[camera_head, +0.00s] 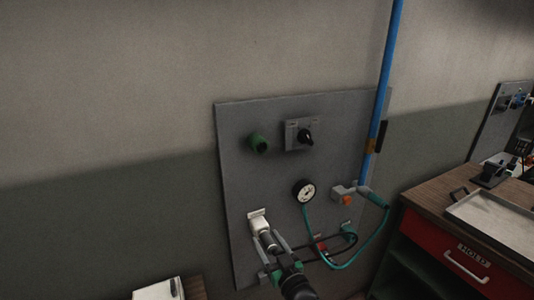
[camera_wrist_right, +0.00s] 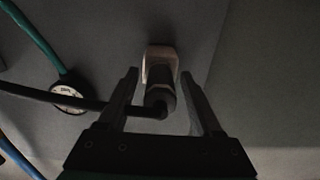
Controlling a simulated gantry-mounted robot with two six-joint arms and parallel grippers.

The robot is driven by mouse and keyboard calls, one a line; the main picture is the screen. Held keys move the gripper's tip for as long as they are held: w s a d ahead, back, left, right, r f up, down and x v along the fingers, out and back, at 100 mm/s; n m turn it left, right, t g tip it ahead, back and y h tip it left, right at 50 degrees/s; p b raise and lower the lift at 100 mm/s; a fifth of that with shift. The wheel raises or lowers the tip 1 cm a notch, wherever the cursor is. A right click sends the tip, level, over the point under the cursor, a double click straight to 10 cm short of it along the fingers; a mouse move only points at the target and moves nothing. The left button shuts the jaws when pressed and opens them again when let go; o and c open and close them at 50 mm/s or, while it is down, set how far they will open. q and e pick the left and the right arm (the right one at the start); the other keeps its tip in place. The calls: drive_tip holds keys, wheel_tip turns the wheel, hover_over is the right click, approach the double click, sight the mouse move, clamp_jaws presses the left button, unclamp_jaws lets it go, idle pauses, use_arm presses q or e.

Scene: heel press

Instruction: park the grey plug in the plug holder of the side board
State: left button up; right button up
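The grey plug (camera_wrist_right: 160,94) is in the middle of the right wrist view, with a black cable bending off to the left. Its front end meets a pale holder (camera_wrist_right: 159,54) on the board; how deep it sits is hidden. In the head view the pale holder (camera_head: 258,220) is low on the grey side board (camera_head: 238,165). My right gripper (camera_wrist_right: 160,76) is open, one finger on each side of the plug with a gap to both. In the head view my right gripper (camera_head: 271,240) comes up from below. My left gripper is not in view.
A red-drawer bench (camera_head: 460,262) stands at the right.

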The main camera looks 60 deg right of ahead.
drive_tip(key=shift+s+a, duration=0.1)
drive_tip(key=v, duration=1.1)
drive_tip(key=shift+s, duration=0.2)
drive_tip(key=shift+w+a, duration=0.1)
drive_tip(key=shift+a, duration=0.05)
